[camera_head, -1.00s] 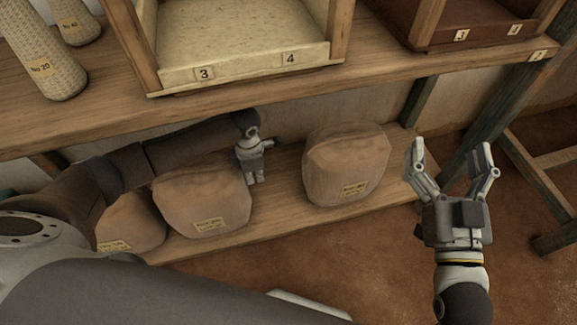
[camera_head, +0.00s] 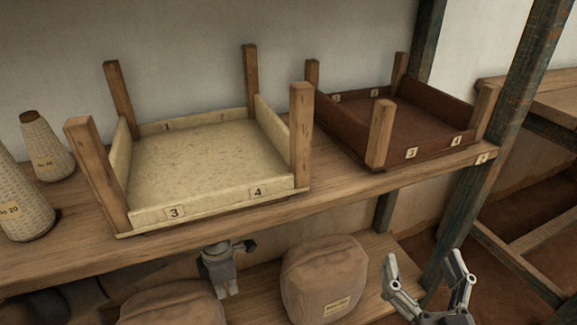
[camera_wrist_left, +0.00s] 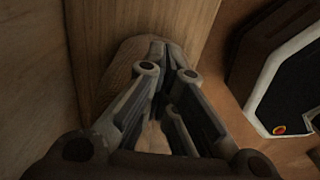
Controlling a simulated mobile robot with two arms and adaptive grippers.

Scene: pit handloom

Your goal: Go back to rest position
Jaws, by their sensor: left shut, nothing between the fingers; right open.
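My left gripper (camera_head: 226,290) is shut and empty. It points down between two brown sacks, below the upper shelf's front edge. In the left wrist view its fingers (camera_wrist_left: 165,55) are together in front of a rounded brown sack (camera_wrist_left: 128,60). My right gripper (camera_head: 425,268) is open and empty at the lower right, with its fingers pointing up, to the right of the sacks. Most of my left arm is hidden or out of view.
The upper shelf (camera_head: 345,193) holds a pale tray (camera_head: 225,208) and a dark brown tray (camera_head: 428,152), both with corner posts. Cones (camera_head: 47,150) stand at the left. Sacks (camera_head: 325,280) sit on the lower shelf. A post (camera_head: 500,110) rises at the right.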

